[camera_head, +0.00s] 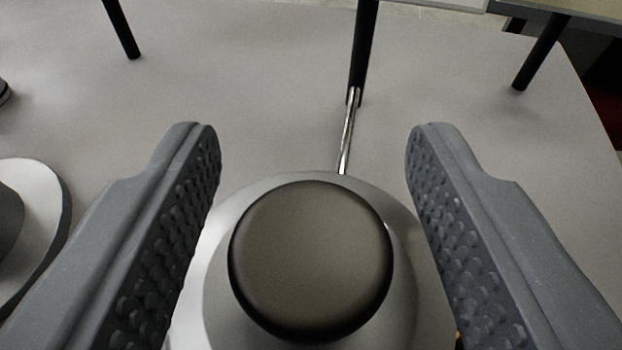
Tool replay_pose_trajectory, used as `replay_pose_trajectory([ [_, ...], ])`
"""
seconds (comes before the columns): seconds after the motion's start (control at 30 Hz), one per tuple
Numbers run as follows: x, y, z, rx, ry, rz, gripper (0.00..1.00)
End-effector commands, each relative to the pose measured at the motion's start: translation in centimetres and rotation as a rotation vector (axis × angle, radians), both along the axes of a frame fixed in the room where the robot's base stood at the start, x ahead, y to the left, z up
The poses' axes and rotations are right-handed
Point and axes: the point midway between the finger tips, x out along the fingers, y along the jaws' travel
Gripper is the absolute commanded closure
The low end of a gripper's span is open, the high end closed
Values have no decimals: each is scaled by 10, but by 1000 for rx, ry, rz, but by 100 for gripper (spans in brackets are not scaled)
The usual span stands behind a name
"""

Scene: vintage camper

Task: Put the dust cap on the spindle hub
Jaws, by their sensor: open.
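A dark, round, smooth-topped piece (311,255), which looks like the dust cap, sits at the bottom middle between my fingers. It rests over a wider silver round body (408,262), which looks like the spindle hub. The cap hides the contact between them, so I cannot tell how fully it is seated. My gripper (312,135) is open, with one ridged grey finger on each side of the cap. A gap shows between the cap and each finger.
A shiny thin rod (347,130) stands just behind the silver body, with a black post (363,50) beyond it. Other black legs stand at the back. A white-rimmed round object (50,195) lies at the left. The grey tabletop (270,80) is mostly clear.

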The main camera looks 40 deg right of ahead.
Motion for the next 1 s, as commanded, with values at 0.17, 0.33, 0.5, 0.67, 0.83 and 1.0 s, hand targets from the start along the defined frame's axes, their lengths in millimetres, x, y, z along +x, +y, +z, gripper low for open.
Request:
replay_pose_trajectory([
  [0.17, -21, 19, 11, -2, -2, 3, 50],
  [0.33, -44, 39, 19, 0, 0, 2, 50],
  [0.5, -64, 56, 27, 1, 0, 3, 50],
  [0.67, -76, 66, 31, 1, 2, 2, 50],
  [0.83, -81, 71, 34, 1, -1, 2, 50],
  [1.0, -82, 71, 34, 1, -1, 1, 50],
])
